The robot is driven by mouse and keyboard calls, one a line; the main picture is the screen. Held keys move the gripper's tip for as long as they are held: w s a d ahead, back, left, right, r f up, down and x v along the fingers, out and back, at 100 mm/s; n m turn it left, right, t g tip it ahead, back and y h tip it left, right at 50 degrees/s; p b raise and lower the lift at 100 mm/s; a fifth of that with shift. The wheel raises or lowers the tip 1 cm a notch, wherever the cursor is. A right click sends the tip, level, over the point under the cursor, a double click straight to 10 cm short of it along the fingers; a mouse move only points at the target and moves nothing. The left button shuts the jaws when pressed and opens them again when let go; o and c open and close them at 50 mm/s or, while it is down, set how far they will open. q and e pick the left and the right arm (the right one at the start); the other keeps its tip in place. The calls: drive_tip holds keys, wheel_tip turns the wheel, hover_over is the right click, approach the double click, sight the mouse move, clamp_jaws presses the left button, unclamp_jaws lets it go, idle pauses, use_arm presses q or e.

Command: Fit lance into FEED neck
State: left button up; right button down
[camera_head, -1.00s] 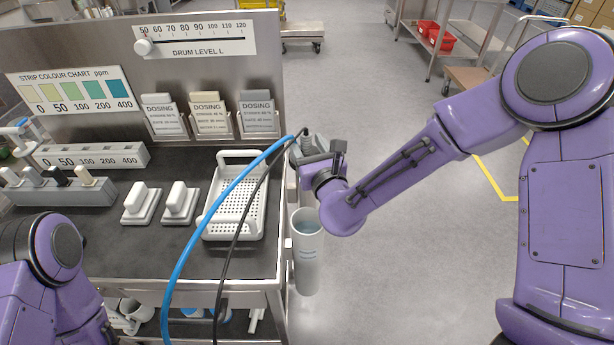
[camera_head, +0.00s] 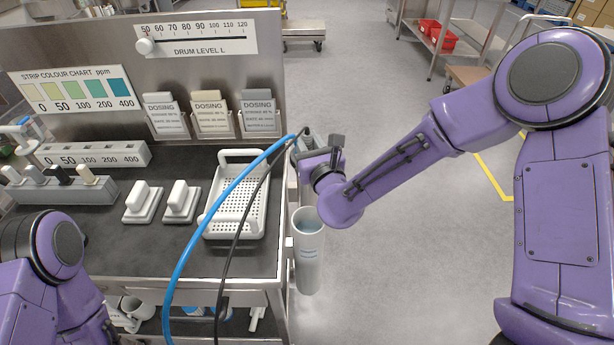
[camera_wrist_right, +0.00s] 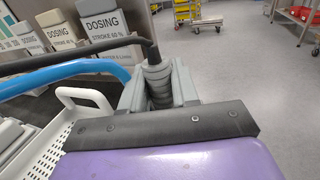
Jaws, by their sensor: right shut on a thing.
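My right gripper (camera_head: 306,150) is at the right edge of the bench, above a white cylindrical holder (camera_head: 308,262). In the right wrist view its jaws (camera_wrist_right: 160,92) are shut around a grey ribbed piece (camera_wrist_right: 158,80) with a black cable leaving its top; I take this for the upper end of the lance. The rest of the lance is hidden by the gripper. A blue hose (camera_head: 218,205) and the black cable (camera_head: 236,228) arc from there down across the bench front. No neck marked FEED shows. My left arm shows at lower left; its gripper is out of view.
A white perforated tray (camera_head: 208,228) lies just left of the gripper. Open floor (camera_head: 390,270) lies to the right; a cart with red bins (camera_head: 438,38) is far back.

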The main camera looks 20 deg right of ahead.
drive_tip(key=shift+r+p, duration=1)
drive_tip(key=shift+r, duration=0.5)
wheel_tip(320, 180, up, 22)
drive_tip(key=p, duration=1.6)
drive_tip(key=shift+w, duration=0.1)
wheel_tip(320, 180, up, 8)
drive_tip(key=p, duration=0.5)
hover_over(307, 134)
drive_tip(key=shift+f, duration=0.2)
drive_tip(key=shift+w, duration=0.1)
